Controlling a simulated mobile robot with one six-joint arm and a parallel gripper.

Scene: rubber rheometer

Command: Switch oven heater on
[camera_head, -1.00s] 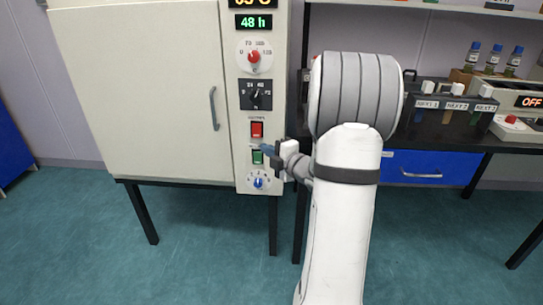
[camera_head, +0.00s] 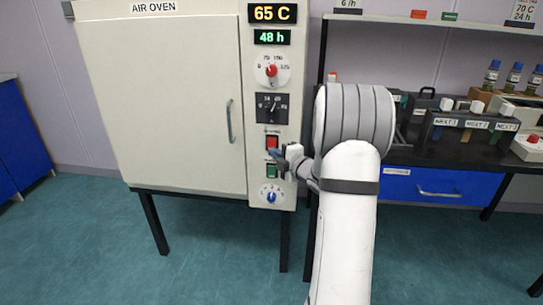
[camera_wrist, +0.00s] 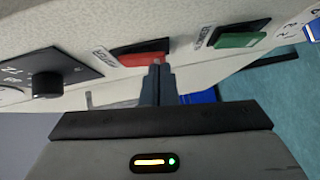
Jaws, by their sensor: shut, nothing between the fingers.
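The air oven (camera_head: 165,100) stands at the left with its door shut. Its control strip has a red switch (camera_head: 272,142) above a green switch (camera_head: 271,171). The red switch (camera_wrist: 145,58) and green switch (camera_wrist: 240,40) also show in the wrist view, each with a small tilted label beside it; the red one's seems to read HEATER. My gripper (camera_head: 275,154) is shut and empty, its tips at the lower edge of the red switch. In the wrist view the fingertips (camera_wrist: 160,70) overlap the red switch's edge; I cannot tell whether they touch it.
The displays read 65 C (camera_head: 272,13) and 48 h (camera_head: 272,37). A red-capped dial (camera_head: 271,71), a black knob (camera_head: 269,105) and a blue knob (camera_head: 271,197) share the strip. A dark bench (camera_head: 450,150) with bottles and trays stands at the right.

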